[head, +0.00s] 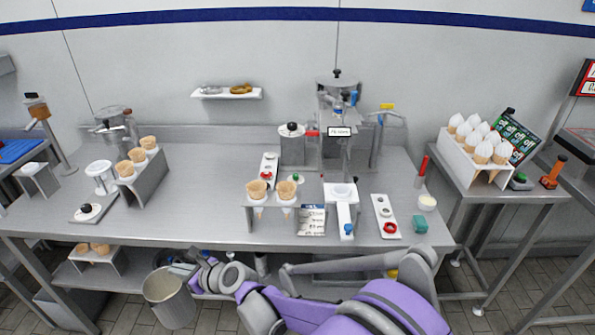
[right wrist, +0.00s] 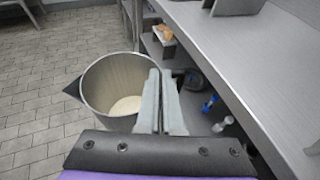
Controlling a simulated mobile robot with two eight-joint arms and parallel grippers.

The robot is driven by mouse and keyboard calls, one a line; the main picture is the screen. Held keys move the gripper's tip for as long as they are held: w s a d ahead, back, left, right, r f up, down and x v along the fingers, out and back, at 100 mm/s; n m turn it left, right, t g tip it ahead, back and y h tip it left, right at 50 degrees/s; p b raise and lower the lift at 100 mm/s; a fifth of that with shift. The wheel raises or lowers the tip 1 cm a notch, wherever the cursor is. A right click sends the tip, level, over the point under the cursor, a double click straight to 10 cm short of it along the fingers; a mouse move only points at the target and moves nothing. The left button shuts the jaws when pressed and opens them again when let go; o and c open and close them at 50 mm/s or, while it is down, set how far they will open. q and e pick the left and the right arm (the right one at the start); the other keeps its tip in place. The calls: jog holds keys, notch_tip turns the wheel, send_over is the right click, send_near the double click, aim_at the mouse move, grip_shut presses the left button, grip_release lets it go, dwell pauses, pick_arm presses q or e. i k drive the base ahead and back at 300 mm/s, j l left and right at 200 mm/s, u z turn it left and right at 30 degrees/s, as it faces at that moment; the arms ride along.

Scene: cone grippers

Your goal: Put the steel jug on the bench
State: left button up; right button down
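The steel jug (head: 172,304) is an open, tapered metal vessel in front of the bench's lower left part, below the bench top. My right gripper (head: 184,269) is at its upper right side. In the right wrist view the jug (right wrist: 105,85) has its spout to the left and a pale round bottom inside. The fingers (right wrist: 160,78) are close together at the side opposite the spout and appear shut on the jug there; the exact contact is hidden. The steel bench (head: 210,185) stretches across the middle. My left gripper is not in view.
The bench holds a cone stand (head: 147,178) at left, another (head: 264,215) at front centre, and a dispensing machine (head: 338,120) behind. Bare top lies between the two stands. The bench's front edge and lower shelf are close to the jug and my right arm.

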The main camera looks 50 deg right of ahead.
aim_at(398, 165)
jog(key=k+l+z, duration=0.1)
jog(key=k+l, duration=0.7)
jog(key=l, duration=0.2)
jog(key=k+l+z, duration=0.15)
jog(key=k+l, duration=0.65)
jog(key=l, duration=0.25)
jog(key=j+z, duration=0.05)
